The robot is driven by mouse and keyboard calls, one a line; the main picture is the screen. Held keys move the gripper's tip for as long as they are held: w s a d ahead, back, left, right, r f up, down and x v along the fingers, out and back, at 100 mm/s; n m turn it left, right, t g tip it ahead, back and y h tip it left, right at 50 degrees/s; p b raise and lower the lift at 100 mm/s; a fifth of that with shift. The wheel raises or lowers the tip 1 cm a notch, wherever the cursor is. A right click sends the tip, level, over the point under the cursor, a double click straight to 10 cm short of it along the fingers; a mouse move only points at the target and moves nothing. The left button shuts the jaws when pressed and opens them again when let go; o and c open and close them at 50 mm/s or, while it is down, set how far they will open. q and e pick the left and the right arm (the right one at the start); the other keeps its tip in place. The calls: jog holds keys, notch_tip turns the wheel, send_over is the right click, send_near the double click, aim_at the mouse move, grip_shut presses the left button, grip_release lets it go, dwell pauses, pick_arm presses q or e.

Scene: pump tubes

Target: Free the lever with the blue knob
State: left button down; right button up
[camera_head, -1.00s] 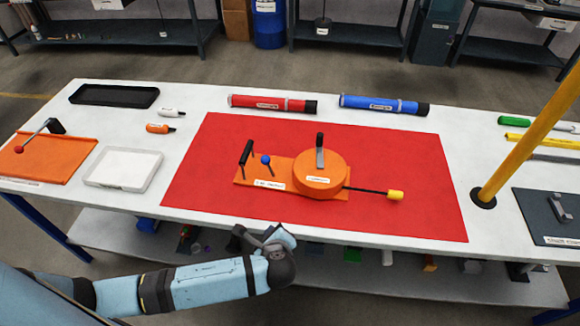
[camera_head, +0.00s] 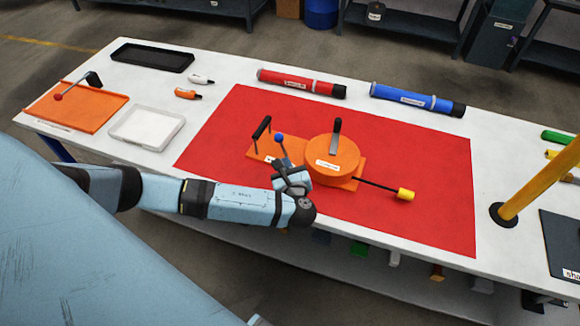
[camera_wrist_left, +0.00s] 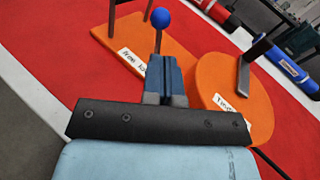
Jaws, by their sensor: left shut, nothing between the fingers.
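The lever with the blue knob (camera_head: 279,138) stands on an orange base plate (camera_head: 258,148), its thin stem rising from the plate. It also shows in the left wrist view as a blue knob (camera_wrist_left: 160,18), just beyond my fingertips. My left gripper (camera_head: 286,168) is shut and empty, at the near edge of the base plate, close to the lever. In the wrist view the closed fingers (camera_wrist_left: 165,62) line up with the stem and hide its lower part; I cannot tell whether they touch it. My right gripper is not in view.
An orange drum (camera_head: 332,160) with a black upright handle stands right beside the gripper. A rod with a yellow end (camera_head: 405,195) sticks out from it. A black bar handle (camera_head: 261,127) stands left of the knob. The red mat (camera_head: 420,160) is otherwise clear.

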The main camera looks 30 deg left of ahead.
aim_at(276, 141)
pick_arm(q)
jog(key=x, duration=0.8)
jog(key=shift+w+f+p, duration=0.1)
jog(key=shift+p, duration=0.25)
jog(key=shift+a, duration=0.1)
jog(key=shift+w+a+n+h+p, duration=0.1)
jog(key=shift+a+n+h+p, duration=0.35)
jog(key=shift+a+p, duration=0.35)
jog(key=shift+f+n+g, duration=0.1)
jog(key=shift+n+g, duration=0.15)
jog(key=shift+g, duration=0.05)
